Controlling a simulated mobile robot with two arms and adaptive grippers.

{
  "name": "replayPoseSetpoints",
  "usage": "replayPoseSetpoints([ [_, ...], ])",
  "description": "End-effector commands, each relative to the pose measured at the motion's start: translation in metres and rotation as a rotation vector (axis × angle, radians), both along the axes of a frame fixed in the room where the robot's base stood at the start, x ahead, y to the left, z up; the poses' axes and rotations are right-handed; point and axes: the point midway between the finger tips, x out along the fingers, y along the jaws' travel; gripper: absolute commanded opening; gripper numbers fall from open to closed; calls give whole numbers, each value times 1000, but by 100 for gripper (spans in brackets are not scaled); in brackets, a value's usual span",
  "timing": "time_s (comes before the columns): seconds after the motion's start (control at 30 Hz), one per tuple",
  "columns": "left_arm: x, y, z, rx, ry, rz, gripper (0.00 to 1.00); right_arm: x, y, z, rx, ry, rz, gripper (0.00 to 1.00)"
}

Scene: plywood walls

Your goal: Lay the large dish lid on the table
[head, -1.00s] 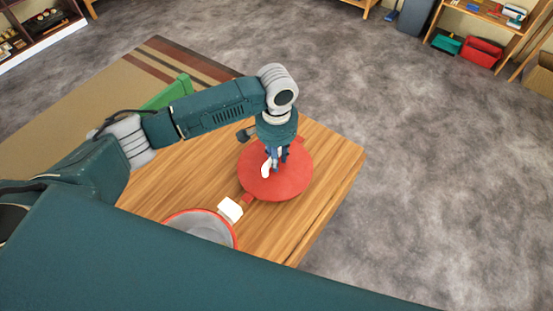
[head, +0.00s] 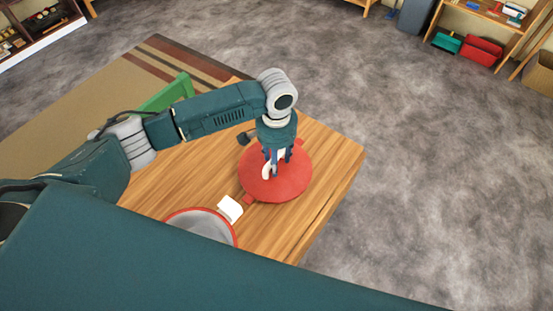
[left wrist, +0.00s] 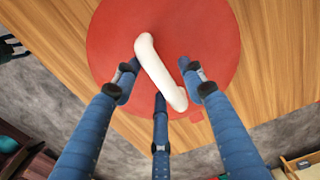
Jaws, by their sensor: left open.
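The large dish lid (head: 290,187) is a red disc with a white arched handle (head: 266,171). It rests flat on the wooden table (head: 335,165), near the right edge. My left gripper (head: 277,160) is directly over it, pointing down. My right gripper is not in view.
A grey dish with a red rim (head: 205,224) stands on the table at the near side, partly hidden by my body. A white piece (head: 230,208) is beside its rim. A green chair (head: 168,95) stands behind the table. Bare tabletop lies left of the lid.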

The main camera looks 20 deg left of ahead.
Motion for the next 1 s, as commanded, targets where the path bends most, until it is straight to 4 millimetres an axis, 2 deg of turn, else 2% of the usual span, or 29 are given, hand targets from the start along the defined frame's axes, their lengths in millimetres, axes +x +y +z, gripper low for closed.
replayPoseSetpoints([
  [0.17, 1, -1, 27, -3, -5, -2, 41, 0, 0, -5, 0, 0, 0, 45],
  [0.4, 2, -1, 79, -2, -5, -1, 41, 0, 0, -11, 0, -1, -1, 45],
  [0.6, 1, -1, 109, -3, -1, 0, 41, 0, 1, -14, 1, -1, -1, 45],
  [0.73, 1, -1, 118, -2, -2, 0, 41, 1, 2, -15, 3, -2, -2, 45],
  [1.0, 0, -1, 120, -1, -1, 0, 41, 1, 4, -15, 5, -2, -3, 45],
])
